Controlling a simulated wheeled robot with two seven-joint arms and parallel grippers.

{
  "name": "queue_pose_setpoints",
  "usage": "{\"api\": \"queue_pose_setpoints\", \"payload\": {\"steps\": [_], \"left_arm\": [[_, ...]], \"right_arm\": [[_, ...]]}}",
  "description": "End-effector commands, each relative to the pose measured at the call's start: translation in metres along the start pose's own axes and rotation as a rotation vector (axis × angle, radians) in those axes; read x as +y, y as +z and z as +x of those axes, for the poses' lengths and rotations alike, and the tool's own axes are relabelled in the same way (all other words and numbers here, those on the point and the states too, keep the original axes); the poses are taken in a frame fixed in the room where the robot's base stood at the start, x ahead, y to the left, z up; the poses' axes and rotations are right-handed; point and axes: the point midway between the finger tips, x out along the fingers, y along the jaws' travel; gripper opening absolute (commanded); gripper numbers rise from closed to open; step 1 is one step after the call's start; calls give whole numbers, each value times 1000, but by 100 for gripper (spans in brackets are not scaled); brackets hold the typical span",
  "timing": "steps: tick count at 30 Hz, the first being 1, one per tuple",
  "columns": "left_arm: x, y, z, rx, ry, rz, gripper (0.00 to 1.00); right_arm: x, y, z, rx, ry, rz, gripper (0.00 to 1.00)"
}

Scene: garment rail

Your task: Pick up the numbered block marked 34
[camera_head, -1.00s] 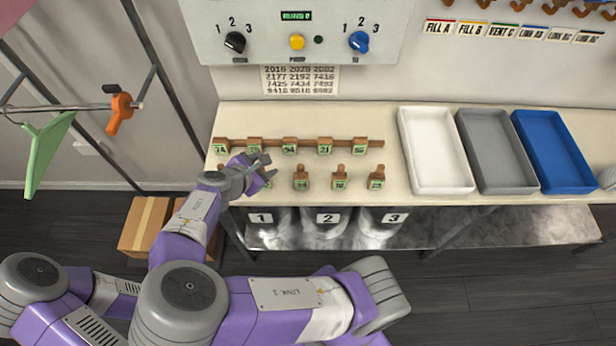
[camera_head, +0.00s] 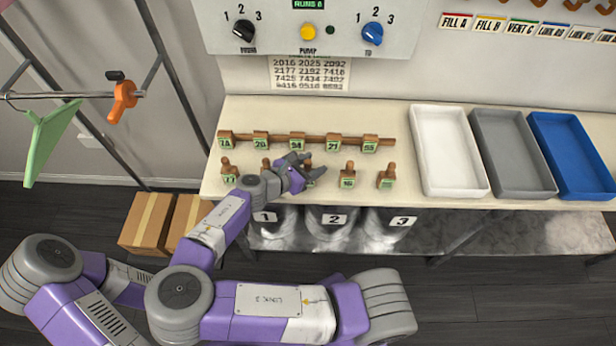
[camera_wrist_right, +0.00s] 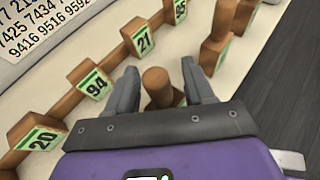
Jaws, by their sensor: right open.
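My right gripper (camera_head: 311,167) is open over the front row of wooden numbered blocks on the bench. In the right wrist view its two fingers (camera_wrist_right: 159,72) stand on either side of a round wooden knob (camera_wrist_right: 156,82), which belongs to a front-row block. That block's number is hidden, and the gripper has not closed on it. In the head view the gripper partly covers the same block. No label clearly reads 34; the middle back-row label (camera_head: 297,145) is small there and reads 94 in the wrist view (camera_wrist_right: 94,84). My left gripper is not in view.
The back row of blocks on a wooden rail (camera_head: 316,137) is close behind the gripper. Other front-row blocks (camera_head: 347,176) stand to its right. White (camera_head: 484,186), grey (camera_head: 545,190) and blue (camera_head: 606,188) trays are farther right. The bench's front edge is close.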

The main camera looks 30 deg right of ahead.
Motion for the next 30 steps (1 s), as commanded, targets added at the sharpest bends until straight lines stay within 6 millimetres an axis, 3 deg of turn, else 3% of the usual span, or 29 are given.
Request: {"api": "queue_pose_setpoints", "payload": {"steps": [8,18,26,30], "left_arm": [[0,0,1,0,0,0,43],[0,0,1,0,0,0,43],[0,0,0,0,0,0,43],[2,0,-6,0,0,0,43]], "right_arm": [[0,0,4,0,0,0,53],[0,0,4,1,1,0,1],[0,2,3,1,1,1,0],[0,16,-3,3,2,3,0]]}}
